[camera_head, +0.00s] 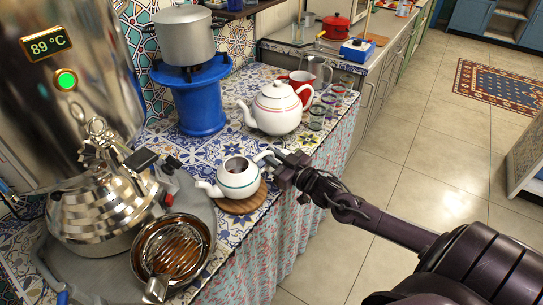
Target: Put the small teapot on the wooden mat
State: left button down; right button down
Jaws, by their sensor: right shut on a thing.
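The small teapot (239,178) is white with a green band, has no lid on, and looks upright. It is over the round wooden mat (240,206), whose front and right edges show below it. I cannot tell whether its base touches the mat or hangs just above it. My right gripper (271,160) comes in from the right and is shut on the teapot's handle, which it partly hides. My left gripper is not in view.
A large white teapot (276,108) and several small glasses (317,116) stand behind. A metal samovar (75,75), a shiny kettle (100,210) and a strainer bowl (173,250) crowd the left. A blue burner (200,100) holds a pot. The counter's edge runs close along the mat's right.

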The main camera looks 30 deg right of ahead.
jog(key=c, duration=1.4)
grip_release()
jog(key=shift+f, duration=0.1)
jog(key=shift+o, duration=0.2)
jog(key=p+v, duration=0.1)
jog(key=v, duration=1.1)
jog(key=shift+d, duration=0.1)
